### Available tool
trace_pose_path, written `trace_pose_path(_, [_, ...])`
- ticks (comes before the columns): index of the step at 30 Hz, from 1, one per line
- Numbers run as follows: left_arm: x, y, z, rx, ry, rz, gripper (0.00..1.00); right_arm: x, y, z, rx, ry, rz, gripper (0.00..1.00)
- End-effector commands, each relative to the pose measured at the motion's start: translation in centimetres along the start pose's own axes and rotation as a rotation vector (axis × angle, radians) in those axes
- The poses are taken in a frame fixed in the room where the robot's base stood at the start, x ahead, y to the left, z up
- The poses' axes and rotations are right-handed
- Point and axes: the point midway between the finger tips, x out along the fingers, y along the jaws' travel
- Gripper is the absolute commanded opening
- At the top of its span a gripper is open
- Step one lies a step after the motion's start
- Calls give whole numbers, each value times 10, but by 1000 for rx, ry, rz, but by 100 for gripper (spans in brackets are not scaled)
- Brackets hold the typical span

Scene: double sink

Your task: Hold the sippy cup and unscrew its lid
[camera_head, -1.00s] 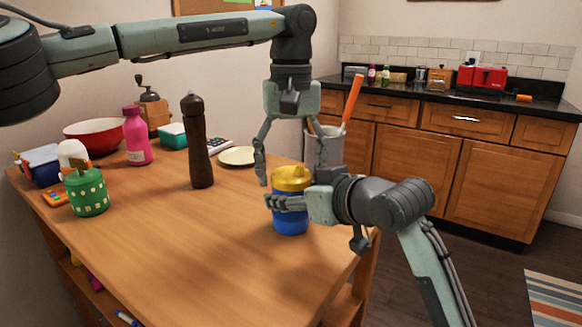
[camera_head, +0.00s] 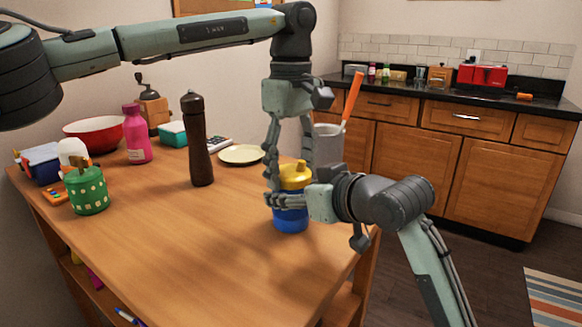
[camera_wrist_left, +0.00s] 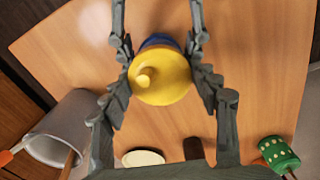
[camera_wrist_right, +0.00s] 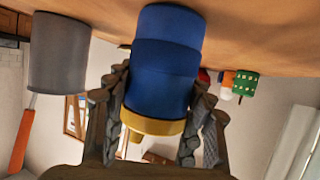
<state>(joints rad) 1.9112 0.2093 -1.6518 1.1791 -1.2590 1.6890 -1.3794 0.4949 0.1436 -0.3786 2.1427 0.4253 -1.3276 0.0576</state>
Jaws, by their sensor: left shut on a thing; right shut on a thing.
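The sippy cup has a blue body (camera_head: 291,219) and a yellow lid (camera_head: 294,176) with a spout, and stands upright near the table's right edge. My left gripper (camera_head: 287,178) comes down from above with its fingers on either side of the yellow lid. In the left wrist view the lid (camera_wrist_left: 160,76) sits between those fingers. My right gripper (camera_head: 288,200) reaches in from the right, shut around the blue body. In the right wrist view the body (camera_wrist_right: 165,65) is between its fingers, with the lid's yellow rim (camera_wrist_right: 155,123) showing.
A grey utensil holder (camera_head: 328,146) with an orange-handled tool stands close behind the cup. A dark pepper mill (camera_head: 197,140), a cream plate (camera_head: 242,154), a pink bottle (camera_head: 137,134) and a green dotted canister (camera_head: 87,190) stand farther left. The table's front middle is clear.

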Motion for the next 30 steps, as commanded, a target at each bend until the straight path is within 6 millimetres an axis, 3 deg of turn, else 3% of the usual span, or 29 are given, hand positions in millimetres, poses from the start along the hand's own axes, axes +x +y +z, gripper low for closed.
trace_pose_path(4, [0, 0, 0, 2, 0, -2, 26, 0, 0, 0, 0, 0, 1, 0])
trace_pose_path(5, [0, 0, 0, 2, 0, -2, 64, 0, 0, 0, 0, 0, 1, 0])
trace_pose_path(9, [0, 0, 0, 3, 0, -1, 81, 0, 0, 0, 0, 0, 1, 0])
trace_pose_path(20, [-3, 0, 0, 4, 0, 1, 81, 0, 0, 0, 0, 0, 0, 0])
trace_pose_path(30, [-42, 0, 0, 3, 0, 2, 81, 0, 0, 0, 0, -1, 0, 0])
